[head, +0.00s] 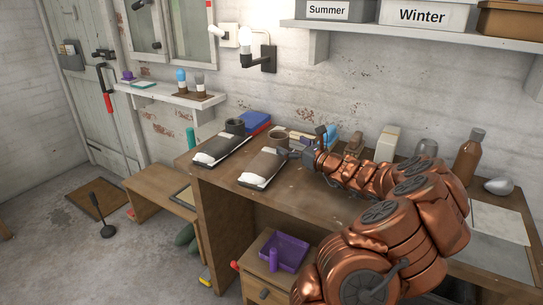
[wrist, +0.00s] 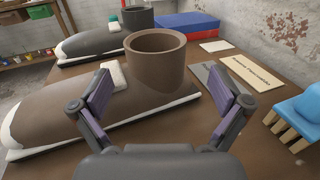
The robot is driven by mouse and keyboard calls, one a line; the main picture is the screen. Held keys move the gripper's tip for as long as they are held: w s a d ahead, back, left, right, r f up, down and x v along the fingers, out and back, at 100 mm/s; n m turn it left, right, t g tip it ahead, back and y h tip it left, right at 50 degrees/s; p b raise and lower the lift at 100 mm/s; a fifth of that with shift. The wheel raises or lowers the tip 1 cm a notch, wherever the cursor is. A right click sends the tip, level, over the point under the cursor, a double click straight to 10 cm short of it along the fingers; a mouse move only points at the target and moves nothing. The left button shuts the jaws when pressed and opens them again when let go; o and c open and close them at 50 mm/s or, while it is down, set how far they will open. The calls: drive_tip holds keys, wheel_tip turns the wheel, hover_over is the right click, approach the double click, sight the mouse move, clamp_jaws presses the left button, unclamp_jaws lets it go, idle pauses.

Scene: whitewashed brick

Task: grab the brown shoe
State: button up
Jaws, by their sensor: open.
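The brown shoe (head: 263,163) lies on the wooden workbench with its white toe toward the front edge and its round, open shaft toward the wall. In the wrist view the brown shoe (wrist: 85,108) fills the left and middle, with its shaft standing up just ahead of the fingers. My gripper (head: 303,154) is close to the right side of the shoe in the head view. In the wrist view my gripper (wrist: 162,100) is open, with its fingers spread apart and nothing held. Its left finger overlaps the shoe's body in the picture; I cannot tell whether they touch.
A dark grey shoe (head: 220,146) lies to the left of the brown one. A blue and red box (wrist: 187,24) is behind. A lettered card (wrist: 241,72) and a blue object with pale legs (wrist: 298,112) lie to the right. A brown bottle (head: 469,155) stands farther right.

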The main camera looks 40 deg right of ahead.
sight(285, 144)
drive_tip(key=w, duration=0.4)
drive_tip(key=shift+w+a+f, duration=0.15)
drive_tip(key=shift+w+a, duration=0.15)
drive_tip(key=shift+w, duration=0.85)
drive_tip(key=c, duration=1.3)
